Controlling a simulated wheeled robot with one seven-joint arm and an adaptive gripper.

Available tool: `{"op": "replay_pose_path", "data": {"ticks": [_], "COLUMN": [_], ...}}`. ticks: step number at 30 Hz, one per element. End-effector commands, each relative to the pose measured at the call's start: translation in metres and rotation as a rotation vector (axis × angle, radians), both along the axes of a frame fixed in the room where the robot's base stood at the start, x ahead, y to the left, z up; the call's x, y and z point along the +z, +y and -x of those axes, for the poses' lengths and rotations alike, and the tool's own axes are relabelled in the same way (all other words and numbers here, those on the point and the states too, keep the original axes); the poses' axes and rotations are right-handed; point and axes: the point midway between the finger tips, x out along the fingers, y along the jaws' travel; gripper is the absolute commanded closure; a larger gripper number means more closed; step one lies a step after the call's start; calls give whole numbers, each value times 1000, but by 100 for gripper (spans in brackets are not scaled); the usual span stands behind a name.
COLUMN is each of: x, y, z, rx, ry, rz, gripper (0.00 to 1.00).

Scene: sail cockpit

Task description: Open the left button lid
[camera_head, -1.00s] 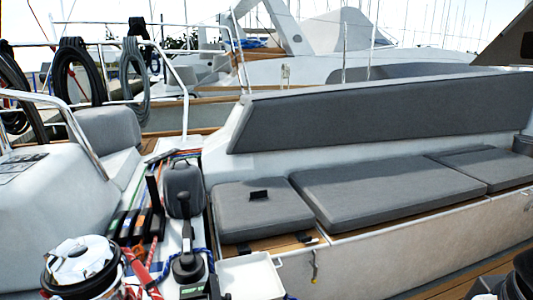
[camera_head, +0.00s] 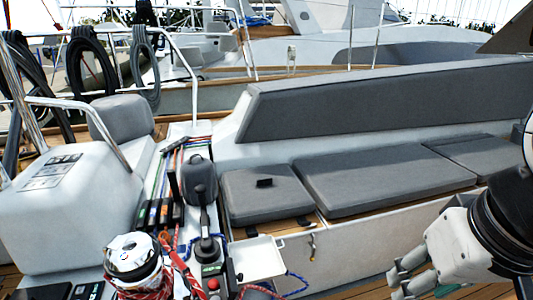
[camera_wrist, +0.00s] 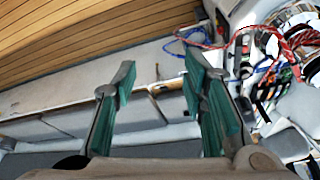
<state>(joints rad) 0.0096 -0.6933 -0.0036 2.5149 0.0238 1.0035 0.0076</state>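My gripper (camera_head: 402,278) is in the lower right of the head view, in front of the bench and right of the winch. In the wrist view its two green-padded fingers (camera_wrist: 157,65) are apart with nothing between them. A small control panel (camera_head: 208,262) with a lever, a green label and a red button (camera_head: 213,284) stands right of the silver winch (camera_head: 133,255). Dark pieces with green labels (camera_head: 85,291) lie at the bottom left. I cannot tell which of these small parts is the left button lid. The gripper is well apart from them all.
A white tray (camera_head: 257,258) and blue and red ropes (camera_head: 296,285) lie beside the control panel. Grey cushions (camera_head: 380,180) cover the bench on the right. A white console (camera_head: 70,215) with a metal rail stands at left. Wooden floor (camera_wrist: 90,40) shows in the wrist view.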

Motion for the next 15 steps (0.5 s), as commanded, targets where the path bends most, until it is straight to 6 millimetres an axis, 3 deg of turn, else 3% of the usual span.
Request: {"op": "replay_pose_path", "data": {"ticks": [15], "x": [-69], "y": [54], "z": [-96], "rx": [-242], "ry": [506], "rz": [-330], "gripper": [59]}}
